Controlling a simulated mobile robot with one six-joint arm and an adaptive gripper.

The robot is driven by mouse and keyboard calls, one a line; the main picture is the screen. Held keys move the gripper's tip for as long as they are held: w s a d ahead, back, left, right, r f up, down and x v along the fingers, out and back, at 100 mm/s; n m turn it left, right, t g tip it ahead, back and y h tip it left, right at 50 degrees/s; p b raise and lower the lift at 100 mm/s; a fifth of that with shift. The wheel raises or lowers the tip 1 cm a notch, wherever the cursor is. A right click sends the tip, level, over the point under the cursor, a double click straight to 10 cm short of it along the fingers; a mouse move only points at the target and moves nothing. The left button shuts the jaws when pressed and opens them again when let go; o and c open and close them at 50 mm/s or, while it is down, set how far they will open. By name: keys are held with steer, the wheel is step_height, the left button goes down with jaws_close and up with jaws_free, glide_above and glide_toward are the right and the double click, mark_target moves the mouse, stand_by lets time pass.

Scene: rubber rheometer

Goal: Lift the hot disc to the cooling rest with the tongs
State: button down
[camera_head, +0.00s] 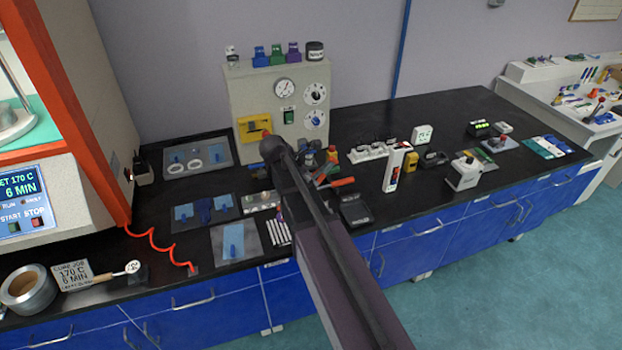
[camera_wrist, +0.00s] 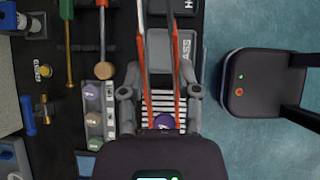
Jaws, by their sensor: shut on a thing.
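Red-orange tongs (camera_wrist: 174,70) run down the wrist view between the two grey fingers of my gripper (camera_wrist: 160,94), which is shut on them. A purple disc (camera_wrist: 163,122) sits at the lower tips of the tongs, over the black-and-white striped cooling rest (camera_wrist: 154,104). I cannot tell whether the disc touches the rest or is held just above it. In the head view the striped rest (camera_head: 279,233) lies near the counter's front edge. A red-orange tong handle (camera_head: 338,183) shows right of my arm, which hides most of my gripper there.
A grey holder with several round samples (camera_wrist: 94,120) stands just left of the rest. A grey tray (camera_wrist: 172,52) lies beyond it under the tongs. A plate with a blue sheet (camera_head: 250,252) lies left of the rest. The black counter (camera_head: 440,200) has free room at right.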

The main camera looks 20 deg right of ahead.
steer(key=shift+f+b, duration=1.65)
steer(key=shift+f, duration=0.3)
steer(key=c, duration=0.7)
jaws_free()
steer(key=shift+r, duration=0.1)
step_height(320, 180, up, 10)
steer(key=p, duration=1)
